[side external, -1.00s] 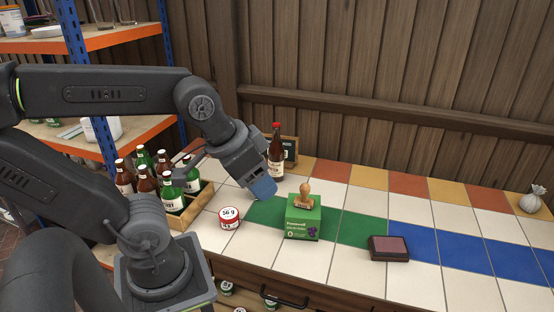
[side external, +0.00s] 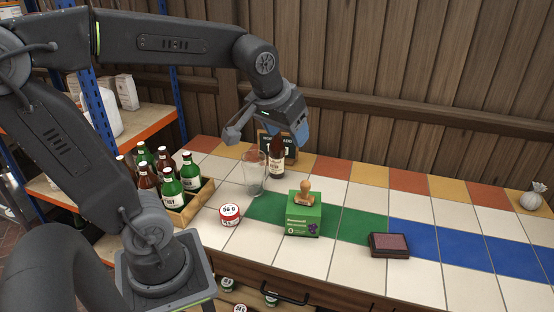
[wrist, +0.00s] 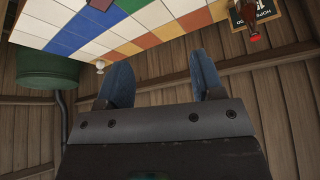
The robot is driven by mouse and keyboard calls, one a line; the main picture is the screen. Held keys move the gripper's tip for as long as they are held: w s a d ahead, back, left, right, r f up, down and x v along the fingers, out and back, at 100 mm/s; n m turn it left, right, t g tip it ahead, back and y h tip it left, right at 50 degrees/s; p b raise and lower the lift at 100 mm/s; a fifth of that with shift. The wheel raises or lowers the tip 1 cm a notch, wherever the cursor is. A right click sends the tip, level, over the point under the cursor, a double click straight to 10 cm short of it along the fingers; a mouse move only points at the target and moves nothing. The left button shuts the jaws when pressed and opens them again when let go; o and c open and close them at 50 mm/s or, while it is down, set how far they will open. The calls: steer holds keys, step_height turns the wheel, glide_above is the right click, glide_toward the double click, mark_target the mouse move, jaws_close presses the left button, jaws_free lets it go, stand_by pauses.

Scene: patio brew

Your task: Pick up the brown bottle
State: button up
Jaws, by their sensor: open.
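A brown bottle (side external: 277,168) with a pale label stands upright on the tiled counter, in front of a small chalkboard. My gripper (side external: 302,137) is beside and partly in front of its top in the side view, hiding the cap. In the wrist view the bottle (wrist: 251,17) shows at the top right with its red cap, outside the space between my fingers. My gripper (wrist: 162,76) is open and empty there, with its two blue fingers apart. Other brown bottles (side external: 147,178) stand among green ones in a wooden crate.
A clear glass (side external: 254,174) stands just left of the bottle. The chalkboard (side external: 290,146) is behind it. A green box (side external: 302,222) with a wooden stamp (side external: 306,190), a round red-and-white tin (side external: 230,214) and an ink pad (side external: 389,245) are nearer. The crate (side external: 190,209) is at left; the counter's right side is mostly clear.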

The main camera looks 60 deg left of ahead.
steer(key=w+a+f+n+g+y, duration=0.15)
steer(key=w+a+n, duration=0.3)
steer(key=a, duration=0.55)
steer(key=w+a+f+n+g+y, duration=0.1)
steer(key=w+a+f+n, duration=0.3)
steer(key=a, duration=0.6)
steer(key=w+a+f+n+g+y, duration=0.1)
steer(key=w+a+f+n+y, duration=0.15)
steer(key=w+a, duration=0.55)
steer(key=shift+h, duration=0.4)
steer(key=shift+s+a+r+x, duration=0.15)
steer(key=shift+s+a+x, duration=0.2)
steer(key=shift+x, duration=1.95)
steer(key=shift+s+a+r+x, duration=0.1)
steer(key=shift+s+a+x, duration=0.25)
steer(key=shift+x, duration=2)
steer(key=shift+s+a+r+x, duration=0.2)
steer(key=shift+s+x, duration=0.25)
steer(key=shift+x, duration=1.85)
jaws_close()
steer(key=shift+r, duration=0.1)
